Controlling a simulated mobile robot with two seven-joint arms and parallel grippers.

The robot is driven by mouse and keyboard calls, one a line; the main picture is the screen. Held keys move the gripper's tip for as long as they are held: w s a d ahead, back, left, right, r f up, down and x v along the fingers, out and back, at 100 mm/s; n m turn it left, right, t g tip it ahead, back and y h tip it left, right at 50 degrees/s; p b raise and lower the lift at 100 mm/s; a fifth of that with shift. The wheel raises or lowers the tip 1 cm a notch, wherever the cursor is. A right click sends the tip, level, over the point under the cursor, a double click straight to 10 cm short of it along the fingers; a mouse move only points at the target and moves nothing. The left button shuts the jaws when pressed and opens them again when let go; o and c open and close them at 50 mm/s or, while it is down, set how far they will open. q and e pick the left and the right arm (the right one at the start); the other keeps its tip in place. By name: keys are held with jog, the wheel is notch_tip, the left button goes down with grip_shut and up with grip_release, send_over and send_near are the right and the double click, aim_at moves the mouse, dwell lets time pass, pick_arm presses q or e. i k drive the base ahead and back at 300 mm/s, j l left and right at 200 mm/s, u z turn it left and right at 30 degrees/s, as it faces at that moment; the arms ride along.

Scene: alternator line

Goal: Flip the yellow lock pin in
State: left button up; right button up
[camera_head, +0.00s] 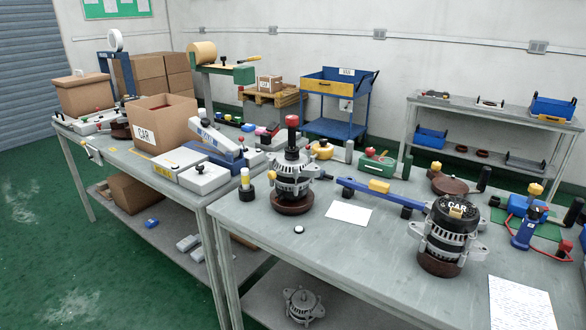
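A yellow block (379,186) sits on a long blue bar (348,188) that lies across the front table between two alternators. It may be the lock pin, but I cannot tell its position at this size. The front alternator (440,240) has a black cap marked CAR with a small yellow piece (456,210) on top. The other alternator (291,178) stands on a dark red round base with a red-topped post above it. A yellow-topped peg (245,178) stands left of it. Neither of my grippers is in view.
White papers (349,212) and a small white button (299,229) lie on the front table (340,260). A blue tool (525,228) with a red cord is at the right. The left table holds an open cardboard box (160,120) and a blue-white device (216,140).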

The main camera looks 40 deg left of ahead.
aim_at(272, 175)
jog(key=u, duration=1.25)
